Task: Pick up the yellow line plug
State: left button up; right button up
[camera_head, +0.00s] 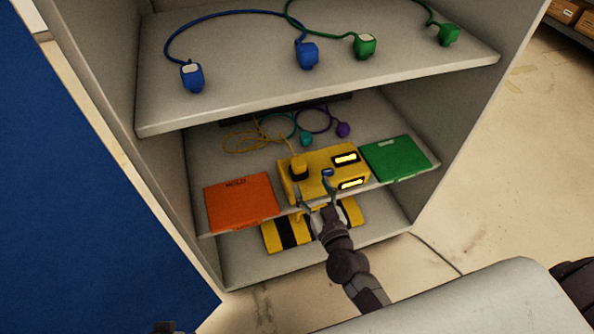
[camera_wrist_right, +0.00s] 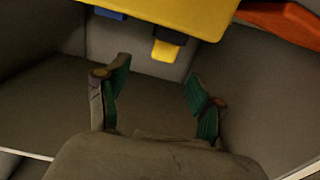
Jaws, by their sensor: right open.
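The yellow line plug (camera_head: 299,165) is a small yellow block with a dark lower part. It stands at the left end of the yellow box (camera_head: 319,158) on the middle shelf, and a yellow cord (camera_head: 243,140) lies behind it. In the right wrist view the yellow plug (camera_wrist_right: 166,50) shows beyond the fingertips, below the edge of the yellow box (camera_wrist_right: 190,14). My right gripper (camera_head: 317,195) is open and empty at the front of the box, apart from the plug. Its two green-padded fingers are spread in the wrist view (camera_wrist_right: 158,74).
A small blue piece (camera_head: 327,173) is at the box front. An orange board (camera_head: 241,203) lies left of the box, a green board (camera_head: 399,159) right. Teal (camera_head: 306,139) and purple (camera_head: 343,130) plugs lie behind. The upper shelf (camera_head: 240,85) overhangs, holding blue and green plugs.

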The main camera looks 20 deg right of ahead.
aim_at(299, 162)
jog(key=w, duration=0.4)
jog(key=shift+a, duration=0.1)
jog(key=w, duration=0.1)
jog(key=w+b, duration=0.1)
jog(key=w, duration=0.2)
jog(key=shift+w+a+r, duration=0.1)
jog(key=shift+w+a, duration=0.05)
jog(key=shift+a, duration=0.15)
jog(key=shift+w, duration=0.3)
pick_arm(q)
jog(key=v, duration=0.5)
jog(key=shift+w+r, duration=0.15)
jog(key=shift+w, duration=0.2)
pick_arm(e)
jog(key=shift+c, duration=0.4)
grip_shut()
pick_arm(q)
jog(key=shift+w, duration=0.1)
pick_arm(e)
jog(key=shift+r, duration=0.2)
